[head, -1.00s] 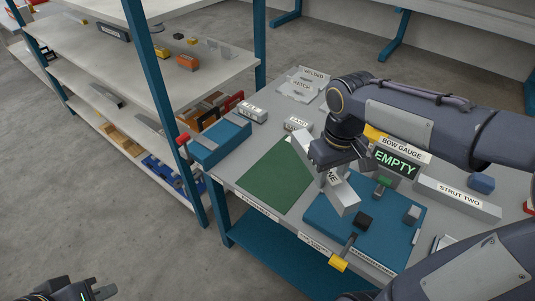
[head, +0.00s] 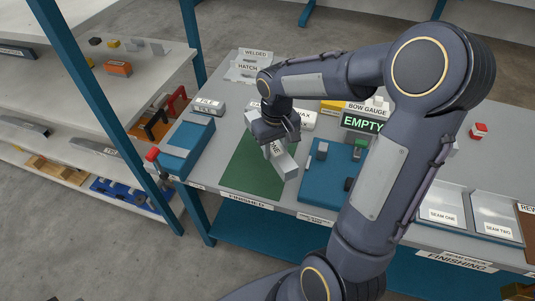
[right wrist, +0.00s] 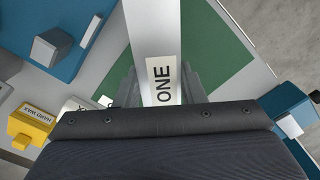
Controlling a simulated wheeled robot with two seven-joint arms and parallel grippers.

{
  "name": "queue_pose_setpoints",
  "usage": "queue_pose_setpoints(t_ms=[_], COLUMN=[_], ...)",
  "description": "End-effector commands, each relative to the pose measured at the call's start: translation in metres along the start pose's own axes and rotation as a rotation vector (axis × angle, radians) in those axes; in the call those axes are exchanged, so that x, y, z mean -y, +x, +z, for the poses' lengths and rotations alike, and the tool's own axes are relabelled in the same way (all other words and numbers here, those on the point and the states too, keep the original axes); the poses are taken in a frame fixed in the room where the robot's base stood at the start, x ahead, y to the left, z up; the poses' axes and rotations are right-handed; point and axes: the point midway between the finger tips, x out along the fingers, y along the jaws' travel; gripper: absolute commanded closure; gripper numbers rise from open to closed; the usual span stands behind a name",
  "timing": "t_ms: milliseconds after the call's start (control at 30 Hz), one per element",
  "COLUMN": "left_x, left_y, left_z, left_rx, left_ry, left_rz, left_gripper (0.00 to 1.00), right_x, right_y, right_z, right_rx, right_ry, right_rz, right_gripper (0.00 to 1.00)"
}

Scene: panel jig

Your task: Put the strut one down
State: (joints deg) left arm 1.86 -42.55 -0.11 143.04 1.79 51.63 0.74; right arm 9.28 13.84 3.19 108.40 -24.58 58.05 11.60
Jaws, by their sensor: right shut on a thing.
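Strut one (head: 287,165), a pale grey bar with a label ending in "ONE", is held in my right gripper (head: 277,140). The gripper is shut on it. The strut is over the right part of the green mat (head: 247,168), whose front edge carries the label "FINISHED". I cannot tell whether the strut touches the mat. In the right wrist view the strut (right wrist: 153,30) runs up from between the fingers, with green mat (right wrist: 222,55) on both sides. My left gripper does not show.
Right of the mat is a blue fixture (head: 325,180) with small blocks, and behind it an "EMPTY" sign (head: 362,123). Shelving (head: 130,75) is further left. My right arm hides part of the bench.

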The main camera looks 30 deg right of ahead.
Motion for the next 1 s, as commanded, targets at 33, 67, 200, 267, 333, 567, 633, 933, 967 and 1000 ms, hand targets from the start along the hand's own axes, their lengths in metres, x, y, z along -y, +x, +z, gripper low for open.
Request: queue_pose_setpoints(t_ms=[33,67,200,267,333,567,633,933,967,1000], left_x=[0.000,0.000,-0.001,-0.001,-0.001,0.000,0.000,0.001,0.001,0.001], left_y=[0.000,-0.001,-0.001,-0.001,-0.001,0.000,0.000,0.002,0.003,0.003], left_z=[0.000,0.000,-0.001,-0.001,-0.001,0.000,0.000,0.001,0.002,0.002], left_rx=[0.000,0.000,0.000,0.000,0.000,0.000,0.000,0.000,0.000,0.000], left_ry=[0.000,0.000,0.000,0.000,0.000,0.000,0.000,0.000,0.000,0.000], left_rz=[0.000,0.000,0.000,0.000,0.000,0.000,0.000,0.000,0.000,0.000], left_gripper=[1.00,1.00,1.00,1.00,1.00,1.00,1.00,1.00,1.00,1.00], right_x=[0.001,0.002,0.004,0.004,0.004,0.005,0.005,0.005,0.005,0.004], right_y=[0.010,0.015,0.028,0.030,0.034,0.063,0.068,0.071,0.072,0.072], right_z=[-0.008,-0.012,-0.024,-0.026,-0.029,-0.032,-0.032,-0.032,-0.032,-0.032], right_rx=[0.002,0.003,0.000,-0.002,-0.003,0.001,-0.001,-0.003,-0.003,-0.002], right_ry=[-0.001,-0.002,0.000,0.000,0.000,0.001,0.000,0.000,0.000,0.000], right_rz=[0.000,0.001,0.000,0.000,0.000,0.000,0.001,0.001,0.001,0.001], right_gripper=[1.00,1.00,1.00,1.00,1.00,1.00,1.00,1.00,1.00,0.63])
